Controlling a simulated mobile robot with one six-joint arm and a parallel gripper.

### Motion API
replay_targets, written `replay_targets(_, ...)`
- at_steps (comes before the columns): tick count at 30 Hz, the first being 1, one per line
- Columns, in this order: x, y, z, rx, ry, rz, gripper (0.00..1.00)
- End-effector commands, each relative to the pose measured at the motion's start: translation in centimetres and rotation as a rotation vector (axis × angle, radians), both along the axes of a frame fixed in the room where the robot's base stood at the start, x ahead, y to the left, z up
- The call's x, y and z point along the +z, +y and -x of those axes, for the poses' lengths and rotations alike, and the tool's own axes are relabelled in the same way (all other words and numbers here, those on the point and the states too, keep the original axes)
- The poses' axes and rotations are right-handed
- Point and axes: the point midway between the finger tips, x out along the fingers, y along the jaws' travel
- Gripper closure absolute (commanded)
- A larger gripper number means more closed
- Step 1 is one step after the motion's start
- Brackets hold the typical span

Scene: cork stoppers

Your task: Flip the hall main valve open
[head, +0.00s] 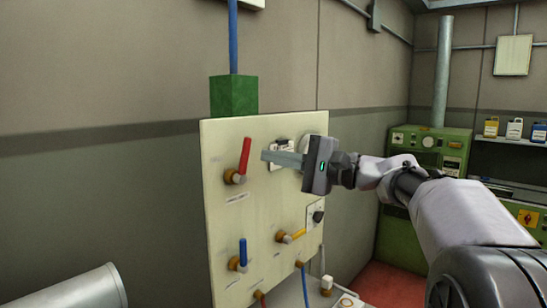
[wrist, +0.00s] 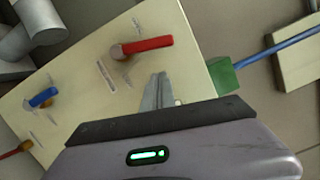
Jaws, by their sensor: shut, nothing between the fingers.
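A cream panel (head: 220,215) carries several lever valves with labels too small to read, so I cannot tell which is the hall main valve. A red lever (head: 245,155) at the upper left points up, tilted slightly right. A blue lever (head: 243,252) below it points up. A yellow lever (head: 297,235) lies nearly sideways. In the wrist view the red lever (wrist: 147,44) and blue lever (wrist: 44,97) show on the tilted panel (wrist: 85,65). My gripper (head: 266,156) is shut and empty, its tips just right of the red lever and apart from it.
A green block (head: 234,95) with a blue pipe (head: 233,35) is above the panel. A dark round knob (head: 318,216) is at the panel's right. Green cabinets (head: 428,150) stand at the back right. A grey cylinder (head: 70,290) is at the lower left.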

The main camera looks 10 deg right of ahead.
Motion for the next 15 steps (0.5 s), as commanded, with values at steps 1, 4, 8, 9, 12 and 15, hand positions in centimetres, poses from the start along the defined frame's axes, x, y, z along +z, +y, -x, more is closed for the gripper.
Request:
replay_targets(1, -0.2, -0.7, 0.4, -0.003, 0.001, 0.0, 1.0)
replay_targets(4, -0.2, -2.8, 2.1, -0.005, 0.001, -0.001, 1.0)
replay_targets(8, -0.4, -5.0, 4.0, -0.004, 0.002, 0.0, 1.0)
replay_targets(9, -0.5, -5.6, 4.5, -0.004, 0.002, -0.001, 1.0)
replay_targets(12, -0.6, -6.8, 5.5, -0.002, 0.001, -0.002, 1.0)
replay_targets(15, -0.7, -7.4, 6.1, -0.001, 0.002, -0.001, 1.0)
